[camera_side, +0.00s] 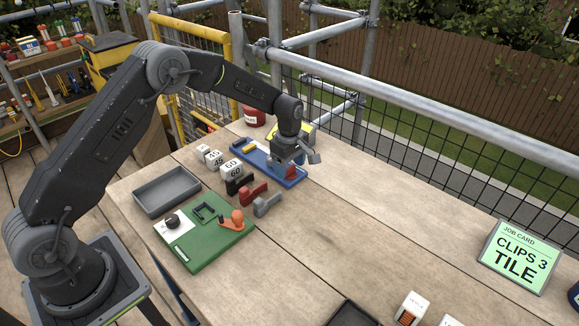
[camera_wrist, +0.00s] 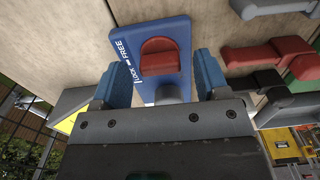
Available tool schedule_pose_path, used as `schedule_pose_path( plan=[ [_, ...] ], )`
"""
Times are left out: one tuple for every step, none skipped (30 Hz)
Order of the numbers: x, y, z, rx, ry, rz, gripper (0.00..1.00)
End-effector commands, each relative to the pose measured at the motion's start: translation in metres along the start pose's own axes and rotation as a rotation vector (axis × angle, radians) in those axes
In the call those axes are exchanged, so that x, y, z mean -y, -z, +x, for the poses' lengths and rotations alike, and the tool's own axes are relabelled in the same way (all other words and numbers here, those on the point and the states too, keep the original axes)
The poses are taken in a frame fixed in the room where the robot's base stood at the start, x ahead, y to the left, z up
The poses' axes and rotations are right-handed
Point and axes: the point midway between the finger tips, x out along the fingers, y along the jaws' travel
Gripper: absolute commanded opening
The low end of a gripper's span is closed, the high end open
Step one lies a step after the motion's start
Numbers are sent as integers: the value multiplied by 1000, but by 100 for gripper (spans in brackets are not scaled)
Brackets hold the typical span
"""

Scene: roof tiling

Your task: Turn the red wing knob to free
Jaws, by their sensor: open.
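The red wing knob (camera_wrist: 160,60) sits on a blue board (camera_wrist: 178,30) in the wrist view, beside a white "LOCK – FREE" label. I cannot tell which word the knob points to. My gripper (camera_wrist: 162,72) is open, with one blue fingertip left of the knob and one right of it. Neither finger visibly touches it. In the side view the knob (camera_side: 291,170) shows at the near right end of the blue board (camera_side: 258,158), just under my gripper (camera_side: 285,157), whose fingers are hard to make out there.
Red and grey clips (camera_side: 267,205) and white numbered blocks (camera_side: 214,159) stand close to the blue board. A green board (camera_side: 210,250) and a grey tray (camera_side: 167,190) lie nearer. A job card (camera_side: 520,256) stands at right. The middle of the table is clear.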

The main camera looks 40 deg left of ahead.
Motion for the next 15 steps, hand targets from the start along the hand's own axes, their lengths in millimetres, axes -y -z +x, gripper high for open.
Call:
schedule_pose_path(
  plan=[
    [0, 0, 4, 0, 2, 0, 68],
    [0, 0, 5, 0, 1, 0, 68],
    [0, 0, 6, 0, 1, 0, 68],
    [0, 0, 7, 0, 0, 0, 68],
    [0, 0, 8, 0, 0, 0, 68],
    [0, 0, 8, 0, 0, 0, 68],
    [0, 0, 8, 0, 0, 0, 68],
    [0, 0, 8, 0, -1, 0, 68],
    [0, 0, 8, 0, -1, 0, 68],
    [0, 0, 8, 0, 0, 0, 68],
    [0, 0, 8, 0, 0, 0, 68],
    [0, 0, 8, 0, 0, 0, 67],
    [0, 0, 8, 0, 0, 0, 64],
    [0, 0, 8, 0, 0, 0, 61],
    [0, 0, 8, 0, 0, 0, 58]
  ],
)
